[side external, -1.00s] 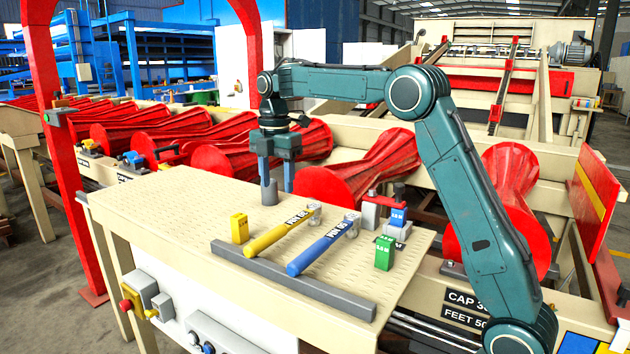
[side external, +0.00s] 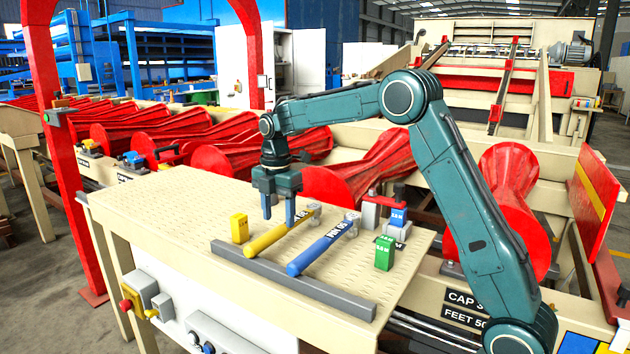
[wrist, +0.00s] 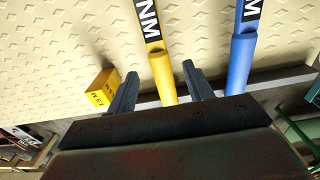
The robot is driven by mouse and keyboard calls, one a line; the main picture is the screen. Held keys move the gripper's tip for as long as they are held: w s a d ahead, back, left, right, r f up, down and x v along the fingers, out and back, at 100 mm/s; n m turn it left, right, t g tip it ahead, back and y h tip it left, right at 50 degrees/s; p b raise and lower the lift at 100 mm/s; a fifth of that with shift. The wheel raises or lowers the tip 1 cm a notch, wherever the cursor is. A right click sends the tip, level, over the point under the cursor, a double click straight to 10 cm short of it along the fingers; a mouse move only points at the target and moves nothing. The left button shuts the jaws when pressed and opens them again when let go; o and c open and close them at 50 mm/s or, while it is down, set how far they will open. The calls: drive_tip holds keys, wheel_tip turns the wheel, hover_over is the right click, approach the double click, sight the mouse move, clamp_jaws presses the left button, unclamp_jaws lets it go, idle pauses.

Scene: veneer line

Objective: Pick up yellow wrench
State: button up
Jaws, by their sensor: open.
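The yellow wrench (side external: 264,242) lies on the tan patterned tabletop, its handle end toward the grey bar and its far part partly hidden behind my gripper. My gripper (side external: 279,217) points down over it with its two fingers apart and nothing held. In the wrist view the yellow wrench (wrist: 162,75) runs between the two open fingers of my gripper (wrist: 160,70), with a gap on each side. I cannot tell the exact height of the fingertips above the table.
A blue wrench (side external: 318,252) lies parallel, just right of the yellow one. A yellow block (side external: 239,228) stands close on the left, and a green block (side external: 384,253) on the right. A grey bar (side external: 290,280) edges the table's front. Red rollers (side external: 360,165) lie behind.

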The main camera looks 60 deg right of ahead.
sight(279, 227)
drive_tip(key=shift+f, duration=2.55)
clamp_jaws()
